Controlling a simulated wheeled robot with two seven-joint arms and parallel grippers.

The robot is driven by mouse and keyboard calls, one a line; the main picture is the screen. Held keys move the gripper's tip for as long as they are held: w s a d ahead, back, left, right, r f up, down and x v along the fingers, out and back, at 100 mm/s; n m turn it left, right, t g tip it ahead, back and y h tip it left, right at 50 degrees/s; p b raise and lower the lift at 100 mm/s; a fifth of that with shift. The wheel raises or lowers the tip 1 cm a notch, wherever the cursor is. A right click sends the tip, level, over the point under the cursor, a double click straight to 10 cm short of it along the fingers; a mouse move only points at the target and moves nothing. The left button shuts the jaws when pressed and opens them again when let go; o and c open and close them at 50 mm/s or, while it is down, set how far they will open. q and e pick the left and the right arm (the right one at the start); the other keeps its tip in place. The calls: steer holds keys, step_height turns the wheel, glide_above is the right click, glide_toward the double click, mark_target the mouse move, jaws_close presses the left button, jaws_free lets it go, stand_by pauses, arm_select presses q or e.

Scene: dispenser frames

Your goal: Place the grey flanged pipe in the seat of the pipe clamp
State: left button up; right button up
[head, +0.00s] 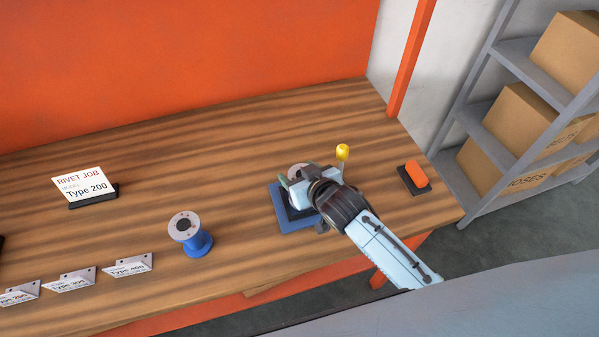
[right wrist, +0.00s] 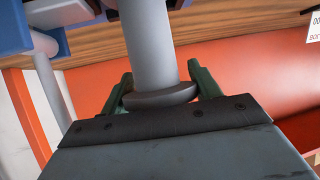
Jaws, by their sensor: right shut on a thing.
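My right gripper (head: 297,184) is over the pipe clamp, whose blue base (head: 284,219) and yellow-knobbed lever (head: 343,152) show around it in the head view. In the right wrist view, its green fingers are shut on the grey flanged pipe (right wrist: 149,45), close by the flange (right wrist: 160,96). A grey round end of the pipe (head: 298,171) shows beside the gripper in the head view. Blue parts of the clamp (right wrist: 62,12) are close to the pipe in the wrist view. The gripper hides the seat, so I cannot tell whether the pipe touches it. My left gripper is out of view.
A blue spool-shaped piece with a grey top (head: 191,235) stands left of the clamp. A sign (head: 84,185) and several small label plates (head: 129,266) are at the left. The wooden table (head: 230,150) is clear behind the clamp.

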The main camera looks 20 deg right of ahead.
steer(key=o, duration=1.4)
steer(key=shift+f, duration=0.15)
steer(key=shift+s+r, duration=0.2)
steer(key=shift+r, duration=0.1)
steer(key=v, duration=1.1)
steer(key=shift+s+d+r+p, duration=0.1)
steer(key=shift+s+p, duration=0.2)
steer(key=shift+p, duration=0.05)
